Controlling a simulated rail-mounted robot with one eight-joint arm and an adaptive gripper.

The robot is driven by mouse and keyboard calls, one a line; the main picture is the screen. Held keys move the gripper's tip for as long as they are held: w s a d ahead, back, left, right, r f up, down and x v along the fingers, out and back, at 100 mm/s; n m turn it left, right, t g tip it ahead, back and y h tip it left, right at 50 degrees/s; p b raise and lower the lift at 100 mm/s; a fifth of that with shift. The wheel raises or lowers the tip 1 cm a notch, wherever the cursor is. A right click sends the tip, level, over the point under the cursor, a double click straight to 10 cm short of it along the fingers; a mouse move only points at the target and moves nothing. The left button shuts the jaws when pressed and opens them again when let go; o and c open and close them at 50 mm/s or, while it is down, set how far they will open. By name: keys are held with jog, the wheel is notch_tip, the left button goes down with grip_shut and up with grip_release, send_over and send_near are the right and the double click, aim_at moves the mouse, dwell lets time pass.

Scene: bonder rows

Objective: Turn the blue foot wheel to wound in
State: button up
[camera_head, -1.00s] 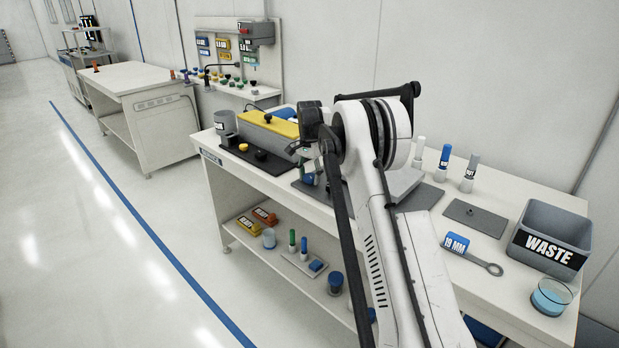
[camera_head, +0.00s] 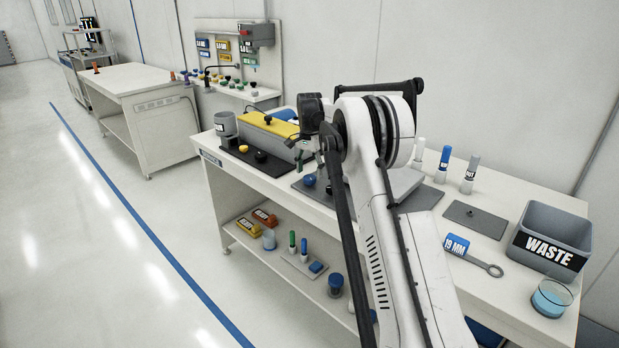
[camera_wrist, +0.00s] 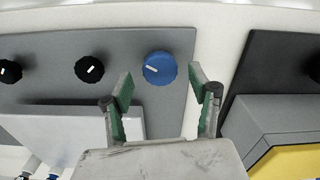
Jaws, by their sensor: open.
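The blue foot wheel (camera_wrist: 160,68) is a round knob with a white pointer line, set on a grey plate (camera_wrist: 140,42) in the wrist view. My gripper (camera_wrist: 158,78) is open, with green-padded fingers on either side of and just short of the wheel in the picture. I cannot tell whether the fingers touch it. In the head view the blue wheel (camera_head: 309,180) shows at the front of the bench, left of my arm, and my gripper (camera_head: 304,158) is just above it, partly hidden.
Two black knobs (camera_wrist: 89,68) sit left of the wheel on the same plate. A grey and yellow unit (camera_head: 268,125) stands to the left on the bench. A waste bin (camera_head: 548,240), a 19 mm wrench (camera_head: 472,254) and several upright bottles lie to the right.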

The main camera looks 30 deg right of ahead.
aim_at(309, 177)
notch_tip(309, 177, up, 9)
dwell(0.3)
dwell(0.5)
jog(key=s+a+r+n+t, duration=0.1)
jog(key=s+a+r+n, duration=0.1)
jog(key=s+a+r, duration=0.4)
jog(key=s+a+r+n+t, duration=0.15)
jog(key=s+a+r, duration=0.3)
jog(key=s, duration=0.45)
jog(key=s+a+r+n+t, duration=0.1)
jog(key=s+a+r+n, duration=0.25)
jog(key=s+a, duration=0.3)
jog(key=s+a+f+n+t, duration=0.1)
jog(key=s+a+f, duration=0.1)
jog(key=s, duration=0.7)
jog(key=s+a+f+n+t, duration=0.1)
jog(key=s+a+f+n, duration=0.1)
jog(key=s+f, duration=0.3)
jog(key=s+a+f+n+t, duration=0.1)
jog(key=s+a+f+n, duration=0.1)
jog(key=s, duration=1.1)
jog(key=shift+s+a+f+t, duration=0.35)
jog(key=shift+a+f, duration=0.45)
jog(key=shift+f, duration=0.15)
